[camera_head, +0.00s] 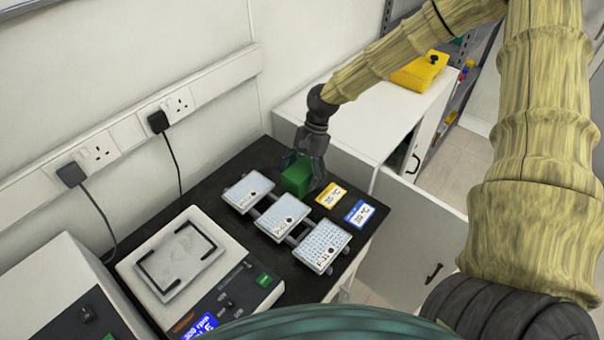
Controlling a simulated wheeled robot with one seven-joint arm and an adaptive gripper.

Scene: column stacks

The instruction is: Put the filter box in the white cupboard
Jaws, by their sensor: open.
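A green box (296,177) stands at the back of the black bench top; I take it for the filter box, though no label on it is readable. My gripper (304,168) points down over it, open, with its fingers around the box's upper part. Whether they touch it I cannot tell. The white cupboard (375,125) stands behind and to the right of the bench. A white door panel (408,235) with a dark handle stands swung out on its right side. The cupboard's inside is hidden from this view.
Three white plates (283,217) on stands sit in front of the green box. A yellow card (331,195) and a blue card (359,213) lie to its right. A shaker (185,262) stands front left. A yellow case (419,72) rests on the cupboard.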

